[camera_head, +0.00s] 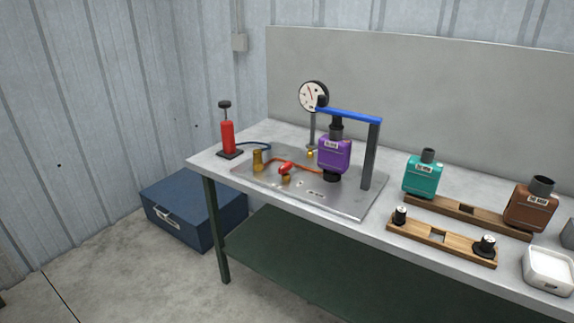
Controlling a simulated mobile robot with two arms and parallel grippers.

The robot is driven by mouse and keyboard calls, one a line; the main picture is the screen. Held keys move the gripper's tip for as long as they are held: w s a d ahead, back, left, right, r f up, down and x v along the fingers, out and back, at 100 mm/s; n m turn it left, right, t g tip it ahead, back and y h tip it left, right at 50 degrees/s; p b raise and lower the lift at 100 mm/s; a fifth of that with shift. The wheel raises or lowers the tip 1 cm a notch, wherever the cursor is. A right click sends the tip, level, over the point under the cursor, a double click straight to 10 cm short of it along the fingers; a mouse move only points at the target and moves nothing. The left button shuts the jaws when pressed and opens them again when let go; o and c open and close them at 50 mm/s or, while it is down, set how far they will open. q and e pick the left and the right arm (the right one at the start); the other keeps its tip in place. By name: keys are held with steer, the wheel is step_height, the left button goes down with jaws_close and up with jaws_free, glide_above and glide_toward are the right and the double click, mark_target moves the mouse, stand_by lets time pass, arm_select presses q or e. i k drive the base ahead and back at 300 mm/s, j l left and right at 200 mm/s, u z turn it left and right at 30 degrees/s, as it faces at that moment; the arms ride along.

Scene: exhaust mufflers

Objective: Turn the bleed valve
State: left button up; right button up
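A small valve with a red handle (286,168) sits on the metal plate (345,205) on the workbench, most likely the bleed valve. A copper-coloured pipe (303,166) runs past it between a brass fitting (257,160) and a purple muffler (335,155). The purple muffler stands upright under a blue bar (348,116) on a grey post. A round dial gauge (313,95) stands behind; its reading is too small to tell. Neither of my grippers is in view.
A red hand pump (228,137) with a blue hose stands at the bench's left end. Teal (421,176) and brown (528,208) mufflers, a wooden rack (440,240) with black-and-silver parts, and a white tray (549,289) are right. A blue box (180,212) lies on the floor.

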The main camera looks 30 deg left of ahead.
mark_target(283, 170)
steer(key=i+j+u, duration=0.7)
steer(key=i+j, duration=0.15)
